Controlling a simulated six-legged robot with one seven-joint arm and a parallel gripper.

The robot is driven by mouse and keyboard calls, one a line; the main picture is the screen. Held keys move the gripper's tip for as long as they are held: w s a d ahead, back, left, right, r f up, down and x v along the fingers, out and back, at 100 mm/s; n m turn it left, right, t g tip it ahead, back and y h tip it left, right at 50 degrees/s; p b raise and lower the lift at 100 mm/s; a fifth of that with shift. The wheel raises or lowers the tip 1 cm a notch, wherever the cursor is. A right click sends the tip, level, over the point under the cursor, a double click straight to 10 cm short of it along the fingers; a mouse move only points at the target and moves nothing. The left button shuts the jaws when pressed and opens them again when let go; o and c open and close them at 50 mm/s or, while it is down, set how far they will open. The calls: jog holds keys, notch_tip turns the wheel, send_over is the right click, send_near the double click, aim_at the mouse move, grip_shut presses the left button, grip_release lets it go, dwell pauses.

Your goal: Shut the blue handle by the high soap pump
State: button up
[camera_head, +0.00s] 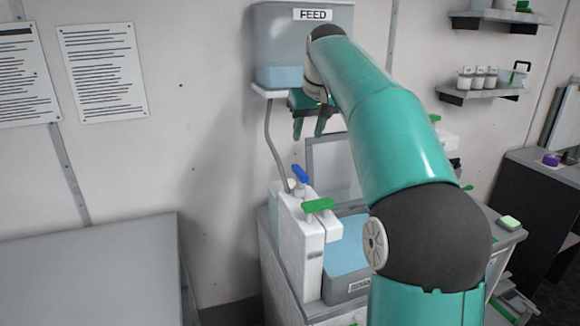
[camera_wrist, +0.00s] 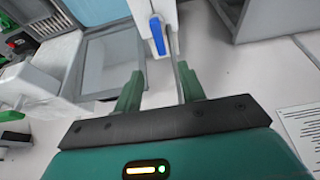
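The blue handle (camera_head: 300,174) sits on top of a white pump body (camera_head: 299,240) below the grey FEED tank. It also shows near the top middle of the wrist view (camera_wrist: 157,35), on a white part. A green handle (camera_head: 319,205) is on the same pump, just in front of the blue one. My gripper (camera_head: 308,128) hangs in front of the wall under the FEED tank, above the blue handle and apart from it. In the wrist view its two green fingers (camera_wrist: 160,86) are spread with nothing between them.
The FEED tank (camera_head: 303,45) on its wall shelf is close to my gripper. A grey hose (camera_head: 272,142) runs down from it to the pump. A light blue container (camera_head: 346,258) stands right of the pump.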

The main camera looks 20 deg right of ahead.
aim_at(300, 170)
jog(key=x, duration=1.3)
jog(key=shift+s, duration=0.1)
jog(key=shift+s+r, duration=0.1)
grip_shut()
